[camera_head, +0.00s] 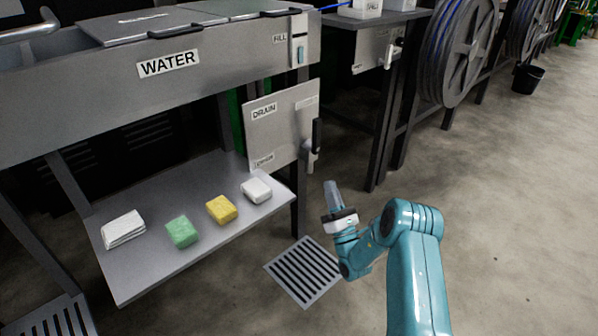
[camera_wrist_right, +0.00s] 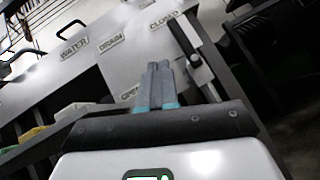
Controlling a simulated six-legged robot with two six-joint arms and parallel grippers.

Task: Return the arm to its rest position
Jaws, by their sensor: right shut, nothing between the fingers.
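My right arm comes in from the lower right in the head view, teal and bent. Its gripper (camera_head: 331,187) points up and a little left, in the air to the right of the drain panel (camera_head: 280,124). The fingers are together with nothing between them. In the right wrist view the shut fingers (camera_wrist_right: 157,84) show in front of the panel with the DRAIN, OPEN and CLOSED labels. A dark-handled lever (camera_wrist_right: 200,70) is on that panel, to the right of the fingers. I cannot tell whether anything touches the gripper. My left gripper is not in view.
A grey WATER trough (camera_head: 110,92) stands above a shelf (camera_head: 140,277). The shelf holds a white cloth (camera_head: 122,229), a green block (camera_head: 182,232), a yellow block (camera_head: 221,209) and a white block (camera_head: 256,190). A floor grate (camera_head: 304,270) lies below. Open concrete floor is at right.

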